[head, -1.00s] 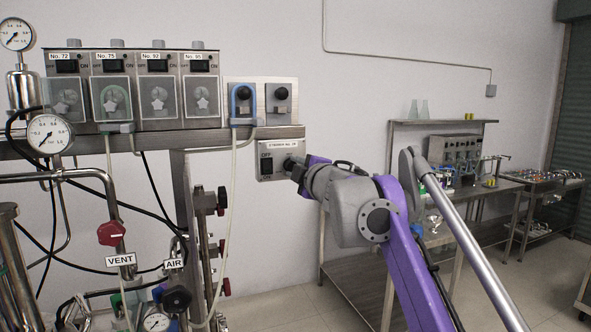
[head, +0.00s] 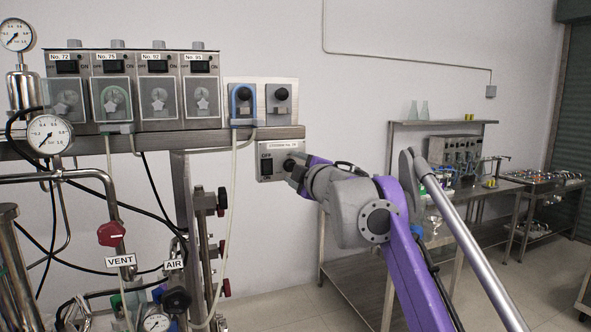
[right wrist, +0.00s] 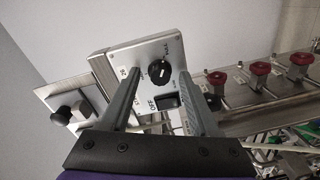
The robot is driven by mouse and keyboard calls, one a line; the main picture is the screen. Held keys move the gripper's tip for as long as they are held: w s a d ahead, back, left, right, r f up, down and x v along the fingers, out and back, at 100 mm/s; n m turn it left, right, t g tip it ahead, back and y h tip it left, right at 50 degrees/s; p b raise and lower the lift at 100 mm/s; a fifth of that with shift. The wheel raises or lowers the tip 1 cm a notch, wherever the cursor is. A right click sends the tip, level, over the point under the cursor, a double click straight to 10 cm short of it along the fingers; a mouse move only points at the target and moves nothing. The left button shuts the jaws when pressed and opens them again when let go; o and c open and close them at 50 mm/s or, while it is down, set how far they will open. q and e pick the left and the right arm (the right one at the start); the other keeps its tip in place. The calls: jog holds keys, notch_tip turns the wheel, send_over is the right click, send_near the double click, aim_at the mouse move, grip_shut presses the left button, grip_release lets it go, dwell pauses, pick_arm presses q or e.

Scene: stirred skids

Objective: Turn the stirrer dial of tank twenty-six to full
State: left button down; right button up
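The stirrer box (head: 266,172) is a small pale panel below the right end of the steel rail, with a label that looks like "STIRRER No. 26". Its black dial (head: 289,164) sits right of a dark OFF switch (head: 266,165). In the right wrist view the dial (right wrist: 159,73) shows between and beyond my right gripper's fingertips (right wrist: 160,76). The fingers are apart, one on each side, and not touching it. The dial has a pale mark; its exact setting is too small to read. My right gripper (head: 299,172) is at the box's right side. My left gripper is not in view.
Several numbered switch boxes (head: 158,70) with clear covers stand on the rail (head: 230,136). Open wall lies to the right.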

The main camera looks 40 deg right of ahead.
jog(key=b+v, duration=0.1)
jog(key=v, duration=0.9)
jog(key=shift+s+a, duration=0.2)
jog(key=shift+s, duration=0.2)
